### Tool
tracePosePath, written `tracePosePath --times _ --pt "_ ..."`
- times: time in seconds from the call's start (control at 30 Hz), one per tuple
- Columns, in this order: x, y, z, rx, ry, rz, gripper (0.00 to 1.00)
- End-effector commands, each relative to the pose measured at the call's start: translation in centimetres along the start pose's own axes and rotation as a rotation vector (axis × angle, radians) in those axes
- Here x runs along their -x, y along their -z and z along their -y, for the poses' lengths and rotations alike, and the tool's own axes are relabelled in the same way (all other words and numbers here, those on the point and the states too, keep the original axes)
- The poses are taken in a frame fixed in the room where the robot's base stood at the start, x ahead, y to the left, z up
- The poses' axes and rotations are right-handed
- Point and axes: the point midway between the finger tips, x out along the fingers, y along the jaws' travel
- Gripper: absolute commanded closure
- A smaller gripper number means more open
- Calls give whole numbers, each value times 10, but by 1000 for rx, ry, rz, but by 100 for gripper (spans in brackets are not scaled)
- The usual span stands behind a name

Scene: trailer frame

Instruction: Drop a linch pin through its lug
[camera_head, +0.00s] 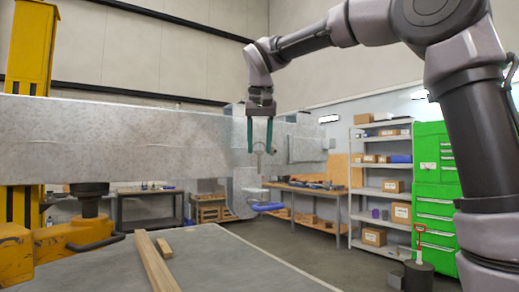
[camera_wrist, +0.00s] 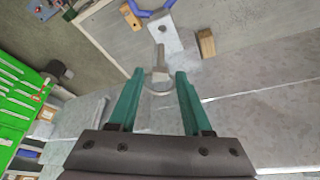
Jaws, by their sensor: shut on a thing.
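My gripper (camera_head: 259,148) is shut on a linch pin and holds it in the air beside the end of the grey trailer beam (camera_head: 110,140). In the wrist view the pin's ring (camera_wrist: 157,86) lies between the green fingertips of my gripper (camera_wrist: 154,78). Its metal shank (camera_wrist: 160,56) points away from the fingers. A pale plate with a hole (camera_wrist: 165,36), which looks like the lug, shows beyond the shank, beside a blue curved handle (camera_wrist: 150,9). The handle also shows below my gripper in the head view (camera_head: 266,207). The pin appears apart from the plate.
A yellow stand (camera_head: 28,50) is at left. A workbench (camera_head: 305,188), shelves (camera_head: 385,172) and a green cabinet (camera_head: 435,205) stand behind.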

Motion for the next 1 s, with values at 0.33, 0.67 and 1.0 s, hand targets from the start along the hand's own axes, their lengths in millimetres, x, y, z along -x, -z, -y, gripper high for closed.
tracePosePath --times 0.33,0.67,1.0 --pt "0 0 0 0 0 -1 100" --pt "-5 -2 0 0 -1 -1 100" --pt "-29 -14 0 0 -1 0 100"
